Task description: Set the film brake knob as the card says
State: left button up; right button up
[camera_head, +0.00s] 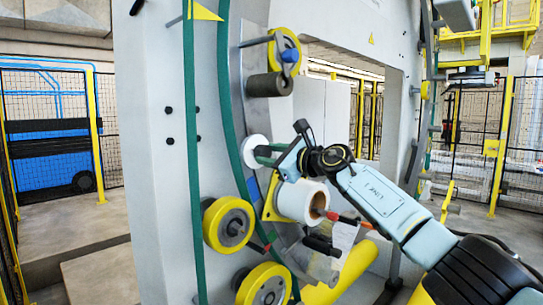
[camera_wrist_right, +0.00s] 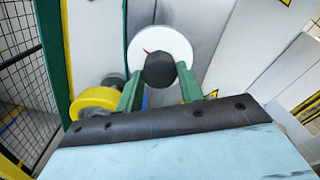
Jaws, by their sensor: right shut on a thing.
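The film brake knob (camera_wrist_right: 159,69) is a dark, rounded knob in front of a white round dial (camera_wrist_right: 178,47) with a small red mark at its upper left. In the head view the white dial (camera_head: 255,152) shows edge-on at the machine's ring, and the knob is mostly hidden. My right gripper (camera_head: 266,154) reaches it from the right. In the right wrist view its green fingers (camera_wrist_right: 158,80) stand on both sides of the knob, shut on it. I cannot make out a readable card. My left gripper is not in view.
A white film roll (camera_head: 301,201) sits just below my right gripper, with red and black handles beside it. Yellow rollers (camera_head: 228,224) are lower left, and a dark roller (camera_head: 269,84) is above. The grey machine frame (camera_head: 150,130) stands at the left. Mesh fences (camera_head: 52,140) stand behind.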

jog(key=o, duration=1)
jog(key=shift+d, duration=0.15)
jog(key=shift+b+v, duration=0.8)
jog(key=shift+v, duration=0.2)
jog(key=b+v, duration=0.4)
jog(key=v, duration=0.7)
jog(key=shift+s, duration=0.15)
